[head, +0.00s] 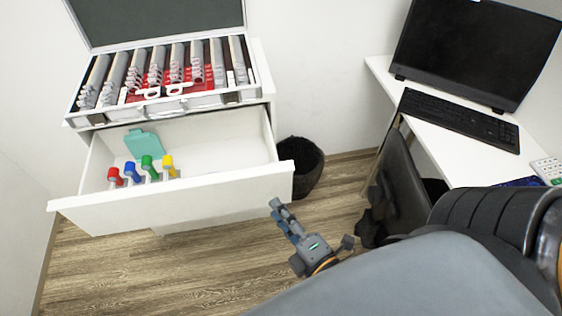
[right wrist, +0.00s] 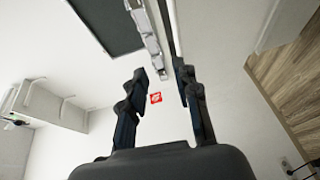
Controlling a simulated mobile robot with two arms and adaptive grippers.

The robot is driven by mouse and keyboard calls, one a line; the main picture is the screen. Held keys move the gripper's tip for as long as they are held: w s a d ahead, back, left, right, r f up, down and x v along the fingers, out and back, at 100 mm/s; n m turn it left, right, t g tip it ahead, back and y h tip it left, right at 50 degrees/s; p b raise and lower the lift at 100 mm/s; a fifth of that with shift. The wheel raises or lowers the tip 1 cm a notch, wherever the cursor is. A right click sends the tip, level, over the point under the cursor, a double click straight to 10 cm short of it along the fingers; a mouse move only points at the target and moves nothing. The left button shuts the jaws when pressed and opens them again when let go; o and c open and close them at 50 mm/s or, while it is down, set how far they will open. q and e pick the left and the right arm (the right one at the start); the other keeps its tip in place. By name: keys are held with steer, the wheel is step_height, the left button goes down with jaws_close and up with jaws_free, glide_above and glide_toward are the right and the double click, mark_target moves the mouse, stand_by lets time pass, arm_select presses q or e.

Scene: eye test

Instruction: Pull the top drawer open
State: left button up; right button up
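The white cabinet's top drawer (head: 180,205) is pulled well out in the head view. Inside it are a teal item (head: 143,144) and several small bottles with red, blue, green and yellow caps (head: 147,162). No handle shows on its front from this angle. My left gripper is not in view.
An open case (head: 165,107) with rows of lenses sits on the cabinet. A black bin (head: 301,166) stands right of the drawer. A white desk (head: 450,150) with a monitor (head: 478,45) and keyboard (head: 458,119), plus a dark chair (head: 398,185), is at right. Floor in front is clear.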

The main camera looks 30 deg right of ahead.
steer(key=shift+p, duration=0.3)
stand_by(0.5)
steer(key=s+a+f+m+g, duration=0.1)
steer(key=s+f+m+g, duration=0.15)
steer(key=f, duration=0.75)
steer(key=s+a+f+m+g+y, duration=0.1)
steer(key=s+f+m+g, duration=0.15)
steer(key=f, duration=0.85)
steer(key=s+a+f+m+g, duration=0.1)
steer(key=a+f+m+g, duration=0.15)
steer(key=f, duration=0.75)
steer(key=s+d+f+m+g, duration=0.4)
steer(key=s+d+f, duration=0.1)
steer(key=s+f, duration=0.4)
steer(key=s+d+f+m+g+h, duration=0.1)
steer(key=s+d+f+m+g, duration=0.3)
steer(key=s+f, duration=0.5)
steer(key=shift+s+d+f+h, duration=0.2)
steer(key=shift+d+f+h, duration=0.15)
steer(key=shift+d, duration=0.2)
